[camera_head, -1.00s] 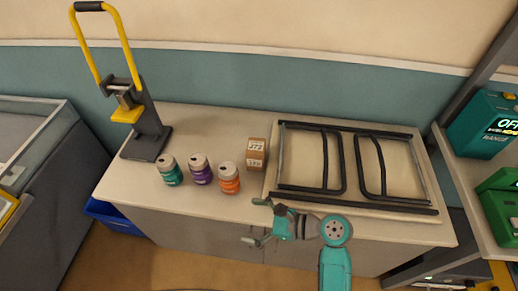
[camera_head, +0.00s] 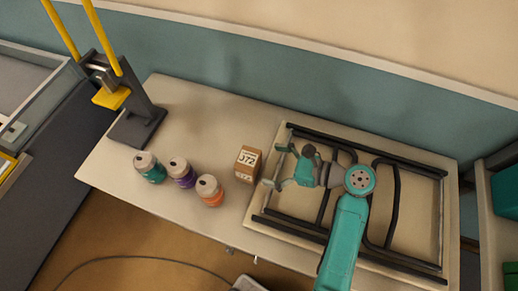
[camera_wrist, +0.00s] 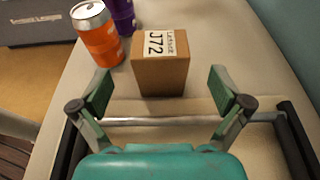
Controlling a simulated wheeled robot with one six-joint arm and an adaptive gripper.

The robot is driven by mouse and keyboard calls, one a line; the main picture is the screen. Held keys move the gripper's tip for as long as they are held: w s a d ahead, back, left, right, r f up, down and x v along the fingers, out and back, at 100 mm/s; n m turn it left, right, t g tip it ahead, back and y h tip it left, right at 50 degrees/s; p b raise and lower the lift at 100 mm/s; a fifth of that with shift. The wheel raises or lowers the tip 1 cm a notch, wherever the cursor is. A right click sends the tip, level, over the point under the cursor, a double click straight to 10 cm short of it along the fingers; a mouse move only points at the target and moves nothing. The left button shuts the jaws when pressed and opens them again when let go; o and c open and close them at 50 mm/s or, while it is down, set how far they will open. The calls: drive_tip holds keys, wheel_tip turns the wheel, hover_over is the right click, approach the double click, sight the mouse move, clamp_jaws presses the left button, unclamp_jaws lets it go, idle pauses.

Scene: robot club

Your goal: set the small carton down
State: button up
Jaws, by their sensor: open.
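The small carton (camera_head: 247,165) is a brown box with a white label reading 072 or J72. It stands upright on the light counter, just left of the black-railed frame. In the wrist view the carton (camera_wrist: 160,72) is straight ahead, beyond the fingertips and between their lines. My gripper (camera_head: 274,167) is open and empty, over the left part of the frame, to the right of the carton. In the wrist view my gripper (camera_wrist: 161,92) has its two green-padded fingers spread wide, with nothing between them.
Teal (camera_head: 151,168), purple (camera_head: 182,173) and orange (camera_head: 210,191) cans stand left of the carton. A yellow-handled press (camera_head: 135,123) stands at the counter's left end. The black-railed frame (camera_head: 416,169) fills the counter's right side. Bare counter (camera_head: 205,120) lies behind the cans.

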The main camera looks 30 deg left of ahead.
sight(251, 159)
drive_tip(key=shift+w+a+f, duration=0.1)
drive_tip(key=shift+w+a, duration=0.05)
drive_tip(key=shift+a, duration=0.1)
drive_tip(key=shift+a+f, duration=0.1)
drive_tip(key=shift+a, duration=0.25)
drive_tip(key=shift+s+x, duration=0.2)
drive_tip(key=shift+x, duration=2.9)
drive_tip(key=shift+r, duration=0.25)
drive_tip(key=c, duration=1.4)
